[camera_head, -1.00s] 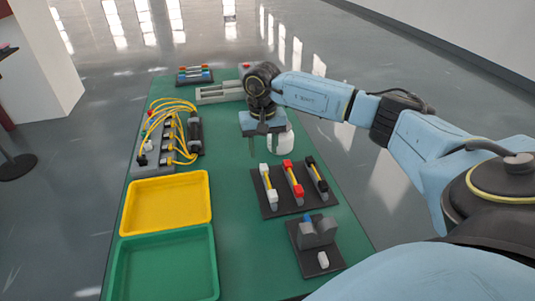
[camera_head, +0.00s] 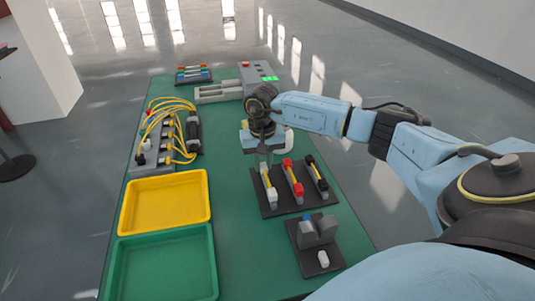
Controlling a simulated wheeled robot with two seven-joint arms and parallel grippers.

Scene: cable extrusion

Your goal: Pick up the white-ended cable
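The white-ended cable (camera_head: 268,184) is a short yellow cable with white ends. It lies leftmost of three on a dark rack (camera_head: 288,208). My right gripper (camera_head: 264,163) points down at the far end of this cable and partly hides that end. Its fingers are small and overlap the cable end, so I cannot tell whether they touch it or are shut. My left gripper is not in view.
A red-ended cable (camera_head: 293,178) and a black-ended cable (camera_head: 317,177) lie to the right. A grey fixture (camera_head: 317,232) stands nearer. Yellow (camera_head: 165,203) and green (camera_head: 163,266) trays are at left, below a board with yellow cables (camera_head: 170,135).

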